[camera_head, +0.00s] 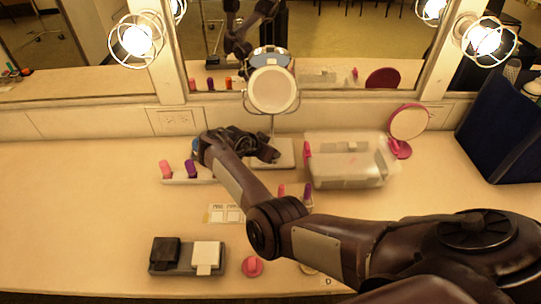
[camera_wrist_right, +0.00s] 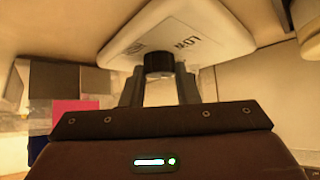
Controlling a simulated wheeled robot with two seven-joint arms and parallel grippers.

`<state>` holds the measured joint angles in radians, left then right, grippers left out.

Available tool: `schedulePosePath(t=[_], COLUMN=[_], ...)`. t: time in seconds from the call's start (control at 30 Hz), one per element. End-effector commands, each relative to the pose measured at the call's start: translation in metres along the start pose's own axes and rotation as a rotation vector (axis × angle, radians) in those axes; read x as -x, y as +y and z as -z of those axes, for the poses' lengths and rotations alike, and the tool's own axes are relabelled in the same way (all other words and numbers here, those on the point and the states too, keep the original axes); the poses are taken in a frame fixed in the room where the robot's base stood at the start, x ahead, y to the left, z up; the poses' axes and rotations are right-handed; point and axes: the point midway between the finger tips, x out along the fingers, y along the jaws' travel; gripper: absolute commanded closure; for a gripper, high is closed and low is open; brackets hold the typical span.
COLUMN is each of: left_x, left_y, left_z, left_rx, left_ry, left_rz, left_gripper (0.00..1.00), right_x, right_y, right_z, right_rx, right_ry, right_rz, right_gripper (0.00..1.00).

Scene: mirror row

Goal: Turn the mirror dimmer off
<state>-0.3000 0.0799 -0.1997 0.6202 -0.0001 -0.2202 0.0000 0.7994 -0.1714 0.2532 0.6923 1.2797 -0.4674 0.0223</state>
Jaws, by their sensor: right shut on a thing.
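The round mirror (camera_head: 272,90) stands on a thin post above a pale base (camera_head: 287,153) at the back middle of the counter. Its face looks pale and bright. In the right wrist view the white base (camera_wrist_right: 185,38) carries printed lettering that seems to include "LOW". The black dimmer knob (camera_wrist_right: 159,63) sits on the base's near edge. My right gripper (camera_wrist_right: 160,78) is shut on this knob, one finger on each side. In the head view my right gripper (camera_head: 268,150) reaches the base's left side and hides the knob. My left gripper is not in view.
A clear bin (camera_head: 345,165) stands right of the base, with a pink round mirror (camera_head: 408,122) behind it. A holder with pink (camera_head: 165,169) and purple tubes is left of my gripper. A black-and-white switch tray (camera_head: 187,270) lies in front. The left counter is clear.

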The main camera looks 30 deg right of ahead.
Motion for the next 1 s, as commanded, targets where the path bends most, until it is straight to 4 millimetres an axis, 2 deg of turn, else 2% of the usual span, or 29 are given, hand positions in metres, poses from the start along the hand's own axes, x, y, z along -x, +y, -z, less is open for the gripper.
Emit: schedulePosePath(t=[0.47,0.5,0.67,1.0], left_x=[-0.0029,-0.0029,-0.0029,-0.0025], left_y=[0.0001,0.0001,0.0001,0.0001], left_z=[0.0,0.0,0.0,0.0], left_rx=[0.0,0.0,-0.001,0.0], left_ry=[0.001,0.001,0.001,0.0], left_rz=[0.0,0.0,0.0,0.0], left_gripper=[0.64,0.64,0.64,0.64], right_x=[0.0003,0.0003,0.0002,0.0046], right_y=[-0.0005,-0.0005,-0.0005,-0.0007], right_z=[0.0003,0.0003,0.0003,0.0001], right_rx=[-0.012,-0.012,-0.012,-0.011], right_ry=[0.0,0.0,0.0,0.0], right_rz=[-0.01,-0.01,-0.01,-0.01], right_gripper=[0.95,0.71,0.5,0.5])
